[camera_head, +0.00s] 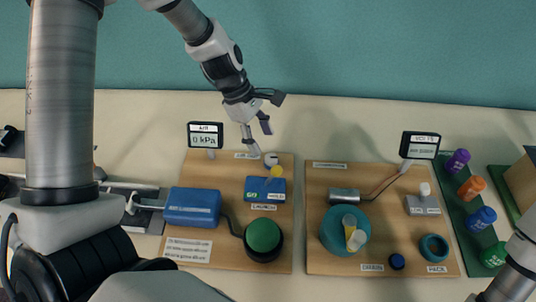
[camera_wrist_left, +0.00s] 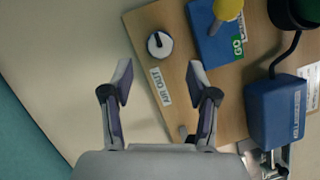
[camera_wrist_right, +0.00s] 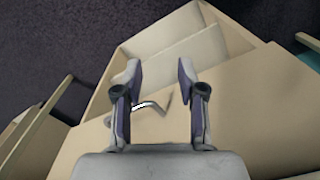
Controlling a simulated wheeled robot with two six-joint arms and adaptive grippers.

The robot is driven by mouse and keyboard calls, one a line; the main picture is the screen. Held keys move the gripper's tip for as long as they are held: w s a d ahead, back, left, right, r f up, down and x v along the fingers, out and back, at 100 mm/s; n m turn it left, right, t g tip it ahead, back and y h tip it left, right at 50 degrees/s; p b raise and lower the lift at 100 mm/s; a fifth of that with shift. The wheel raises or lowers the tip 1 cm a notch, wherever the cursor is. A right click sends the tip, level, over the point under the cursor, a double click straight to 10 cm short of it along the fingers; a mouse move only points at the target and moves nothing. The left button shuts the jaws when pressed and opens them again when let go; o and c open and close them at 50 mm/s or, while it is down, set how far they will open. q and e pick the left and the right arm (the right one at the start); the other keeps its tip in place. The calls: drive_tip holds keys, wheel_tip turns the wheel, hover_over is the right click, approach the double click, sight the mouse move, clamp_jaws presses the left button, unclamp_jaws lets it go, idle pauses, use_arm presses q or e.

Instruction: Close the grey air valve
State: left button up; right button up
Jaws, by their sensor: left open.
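The air valve (camera_wrist_left: 159,44) is a small round light knob with a dark bar across its top, beside the "AIR OUT" label (camera_wrist_left: 160,87). In the head view the valve (camera_head: 270,159) is at the top right of the left board. My left gripper (camera_head: 261,138) is open and empty above the board's back edge. In the left wrist view its fingers (camera_wrist_left: 160,80) are apart, with the valve beyond their tips. My right gripper (camera_wrist_right: 160,75) is open and empty over a tan open box. The air gauge (camera_head: 206,135) reads "0 kPa".
The left board (camera_head: 236,172) carries a blue box (camera_head: 192,207), a green button (camera_head: 263,235) and a blue launch block (camera_head: 258,189) with a yellow ball. A right board (camera_head: 318,178) holds a motor and teal disc. Several coloured knobs line a green strip (camera_head: 452,207).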

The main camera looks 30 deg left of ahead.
sight(269, 157)
use_arm(q)
drive_tip(key=b+x, duration=0.1)
drive_tip(key=x, duration=0.4)
drive_tip(key=shift+f, duration=0.1)
drive_tip(key=shift+w+d+f, duration=0.1)
drive_tip(key=shift+f, duration=0.15)
drive_tip(key=shift+r, duration=0.1)
drive_tip(key=shift+c, duration=0.7)
clamp_jaws()
